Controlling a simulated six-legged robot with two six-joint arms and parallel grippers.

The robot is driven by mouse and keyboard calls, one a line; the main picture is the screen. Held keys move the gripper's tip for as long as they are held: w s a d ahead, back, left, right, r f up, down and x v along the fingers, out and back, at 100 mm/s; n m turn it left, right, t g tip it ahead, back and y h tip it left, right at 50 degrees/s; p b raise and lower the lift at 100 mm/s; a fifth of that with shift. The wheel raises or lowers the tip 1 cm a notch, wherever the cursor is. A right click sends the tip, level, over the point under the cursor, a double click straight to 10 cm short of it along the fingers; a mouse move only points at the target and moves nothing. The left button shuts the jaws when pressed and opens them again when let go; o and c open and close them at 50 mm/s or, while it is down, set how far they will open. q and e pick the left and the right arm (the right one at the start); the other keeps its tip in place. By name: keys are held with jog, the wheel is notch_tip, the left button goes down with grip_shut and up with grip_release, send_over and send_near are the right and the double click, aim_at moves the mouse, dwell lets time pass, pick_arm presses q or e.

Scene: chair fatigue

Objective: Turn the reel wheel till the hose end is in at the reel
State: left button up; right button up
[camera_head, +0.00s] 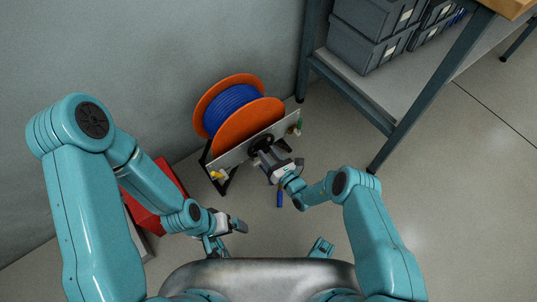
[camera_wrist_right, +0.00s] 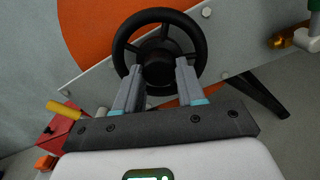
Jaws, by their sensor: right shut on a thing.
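The reel (camera_head: 247,122) has orange flanges and blue hose (camera_head: 231,107) wound between them. It stands against the wall behind a grey panel. The black reel wheel (camera_head: 261,142) is on the panel's front; it fills the upper middle of the right wrist view (camera_wrist_right: 202,46). My right gripper (camera_head: 268,157) is shut on the wheel, with its fingers (camera_wrist_right: 159,78) at the hub and lower rim. A short blue piece (camera_head: 279,198), apparently the hose end, shows below the panel, near the floor. My left gripper (camera_head: 240,226) is away from the reel; its finger gap is unclear.
A red box (camera_head: 150,198) stands at the left, partly hidden by my left arm. A grey shelf (camera_head: 395,86) with dark bins (camera_head: 362,47) stands at the right. A brass fitting (camera_wrist_right: 290,38) sits on the panel's right side.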

jog(key=m+b, duration=0.1)
jog(key=m, duration=0.2)
jog(key=shift+f+b, duration=0.1)
jog(key=shift+b, duration=0.2)
jog(key=m+b, duration=0.1)
jog(key=m, duration=0.1)
jog(key=shift+m, duration=0.4)
jog(key=m+b, duration=0.2)
jog(key=m, duration=0.3)
jog(key=shift+r, duration=0.2)
jog(key=shift+m, duration=0.3)
jog(key=o, duration=1.1)
jog(key=shift+c, duration=0.2)
